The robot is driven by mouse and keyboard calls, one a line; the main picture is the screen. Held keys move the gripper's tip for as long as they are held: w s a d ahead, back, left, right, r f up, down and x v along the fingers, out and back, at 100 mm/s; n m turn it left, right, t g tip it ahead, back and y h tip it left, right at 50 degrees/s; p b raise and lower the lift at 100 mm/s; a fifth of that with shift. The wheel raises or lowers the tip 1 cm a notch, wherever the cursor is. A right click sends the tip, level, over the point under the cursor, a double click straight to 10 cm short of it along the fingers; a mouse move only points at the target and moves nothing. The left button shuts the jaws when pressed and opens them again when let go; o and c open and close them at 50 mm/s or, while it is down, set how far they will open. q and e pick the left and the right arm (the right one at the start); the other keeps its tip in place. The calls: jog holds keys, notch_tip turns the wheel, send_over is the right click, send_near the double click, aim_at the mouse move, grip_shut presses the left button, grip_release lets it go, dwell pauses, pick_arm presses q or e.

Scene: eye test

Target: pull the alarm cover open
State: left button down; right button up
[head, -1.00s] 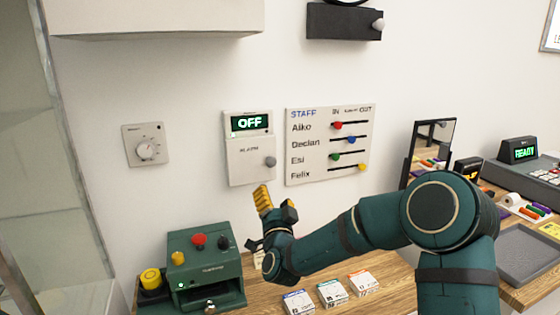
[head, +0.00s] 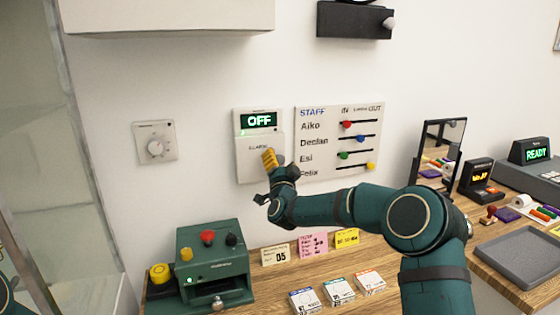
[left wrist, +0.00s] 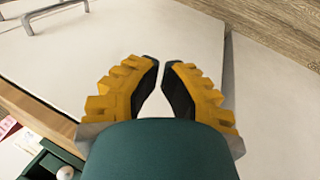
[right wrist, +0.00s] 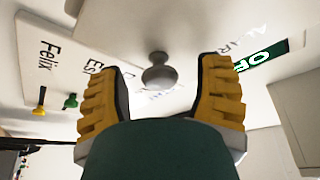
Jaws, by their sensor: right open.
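The alarm panel (head: 258,108) is a white wall box with a lit OFF display (head: 258,121) above a plain cover (head: 249,163). The cover looks flat against the box. Its round grey knob (right wrist: 159,72) shows in the right wrist view, between my right fingertips; my gripper hides it in the head view. My right gripper (head: 270,158) is open in front of the cover's right side; its yellow fingers (right wrist: 161,67) stand either side of the knob with gaps. My left gripper (left wrist: 161,64) has its fingertips almost together, with nothing between them.
The staff board (head: 337,142) with coloured sliders is close right of the alarm. Below, a green machine (head: 213,265), small cards (head: 313,246) and boxes (head: 338,290) stand on the wooden desk. A mirror (head: 440,150) stands right.

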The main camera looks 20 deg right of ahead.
jog(key=shift+w+r, duration=0.15)
jog(key=shift+w, duration=0.15)
grip_shut()
